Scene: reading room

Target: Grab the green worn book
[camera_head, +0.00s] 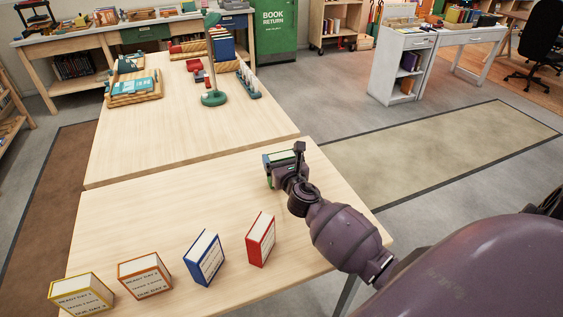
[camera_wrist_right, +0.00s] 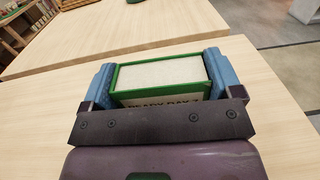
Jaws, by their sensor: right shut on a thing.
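The green book (camera_wrist_right: 162,75) stands upright between the two blue fingers of my right gripper (camera_wrist_right: 160,80) in the right wrist view. Its pale page block faces up inside a green cover, and part of a printed label shows on its near side. In the head view my right gripper (camera_head: 279,160) is over the right part of the near table, shut on the green book (camera_head: 281,155), which the gripper partly hides. I cannot tell whether the book touches the table. My left gripper is in neither view.
A yellow book (camera_head: 82,294), an orange book (camera_head: 146,276), a blue book (camera_head: 205,259) and a red book (camera_head: 261,240) stand along the near table's (camera_head: 190,215) front. A green lamp (camera_head: 214,97) and wooden trays (camera_head: 134,99) are on the far table. The near table's middle is clear.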

